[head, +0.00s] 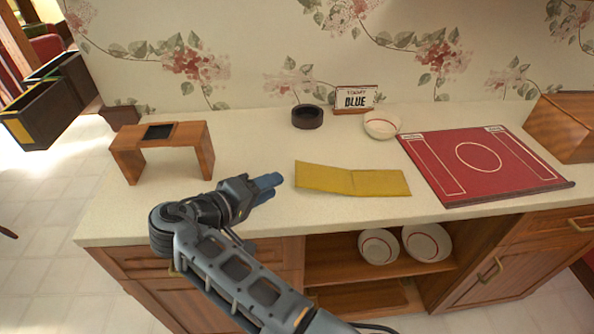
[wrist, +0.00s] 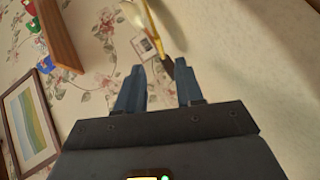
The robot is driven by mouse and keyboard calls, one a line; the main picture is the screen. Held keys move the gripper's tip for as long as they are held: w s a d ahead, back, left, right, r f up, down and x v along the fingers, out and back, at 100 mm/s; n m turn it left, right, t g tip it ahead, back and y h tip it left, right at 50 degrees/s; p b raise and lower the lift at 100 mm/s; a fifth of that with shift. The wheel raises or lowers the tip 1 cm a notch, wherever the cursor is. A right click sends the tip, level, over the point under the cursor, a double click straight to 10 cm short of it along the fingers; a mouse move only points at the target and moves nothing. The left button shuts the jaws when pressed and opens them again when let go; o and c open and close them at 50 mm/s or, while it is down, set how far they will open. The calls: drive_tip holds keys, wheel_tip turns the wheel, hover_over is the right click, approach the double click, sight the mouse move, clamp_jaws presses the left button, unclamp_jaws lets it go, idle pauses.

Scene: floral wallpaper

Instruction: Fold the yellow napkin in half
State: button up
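The yellow napkin (head: 352,181) lies on the pale countertop in the middle of the head view. It is a wide, short strip with a faint crease line near its middle. My gripper (head: 271,187) is just left of the napkin's left end, apart from it. In the wrist view my gripper (wrist: 159,67) shows two blue fingers spread apart with nothing held between them. The wrist view is tilted toward the wallpaper, and I cannot clearly make out the napkin there.
A small wooden stand (head: 190,132) is at the left. A dark round dish (head: 307,117), a "BLUE" sign (head: 355,99) and a white bowl (head: 381,125) stand behind the napkin. A red board (head: 480,165) lies to its right. The countertop (head: 330,220) in front is clear.

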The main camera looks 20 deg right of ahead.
drive_tip(key=p+x, duration=0.1)
drive_tip(key=x, duration=0.6)
clamp_jaws()
idle(0.3)
